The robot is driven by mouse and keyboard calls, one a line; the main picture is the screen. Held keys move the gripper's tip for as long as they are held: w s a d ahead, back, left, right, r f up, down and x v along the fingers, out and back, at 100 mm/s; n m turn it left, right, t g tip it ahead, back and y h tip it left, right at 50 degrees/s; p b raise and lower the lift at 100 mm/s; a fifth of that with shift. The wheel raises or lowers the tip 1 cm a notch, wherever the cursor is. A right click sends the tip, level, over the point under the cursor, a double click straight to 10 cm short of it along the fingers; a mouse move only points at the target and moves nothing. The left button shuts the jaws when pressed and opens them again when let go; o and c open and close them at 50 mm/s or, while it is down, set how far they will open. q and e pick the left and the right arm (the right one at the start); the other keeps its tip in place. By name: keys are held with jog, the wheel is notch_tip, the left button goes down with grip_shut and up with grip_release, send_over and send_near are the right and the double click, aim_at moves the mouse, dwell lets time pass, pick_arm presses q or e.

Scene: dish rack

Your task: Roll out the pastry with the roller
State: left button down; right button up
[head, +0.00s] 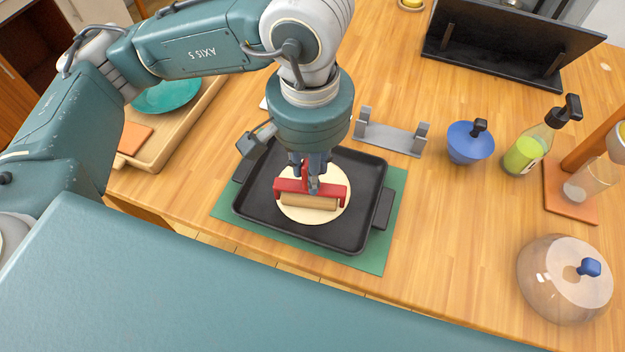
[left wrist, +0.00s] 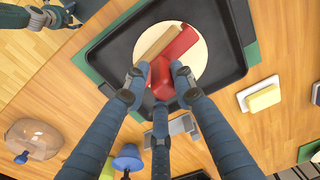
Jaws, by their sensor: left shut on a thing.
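The pastry (head: 330,214) is a flat pale round lying in a black tray (head: 262,212). My left gripper (head: 312,188) points down over it and is shut on the red handle of the roller (head: 312,203). The roller's wooden cylinder lies across the pastry, apparently touching it. In the left wrist view my left gripper (left wrist: 160,80) has its fingers around the red handle, with the roller (left wrist: 158,43) over the pastry (left wrist: 196,62). Part of my right arm's end (left wrist: 48,16) shows at the top left of that view; its fingers are unclear.
The tray rests on a green mat (head: 375,255). A grey stand (head: 392,138) is empty behind the tray. A wooden tray with a teal plate (head: 168,96) is at left.

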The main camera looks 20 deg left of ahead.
pick_arm(q)
jog(key=shift+r+p, duration=1.45)
jog(key=shift+r, duration=1.55)
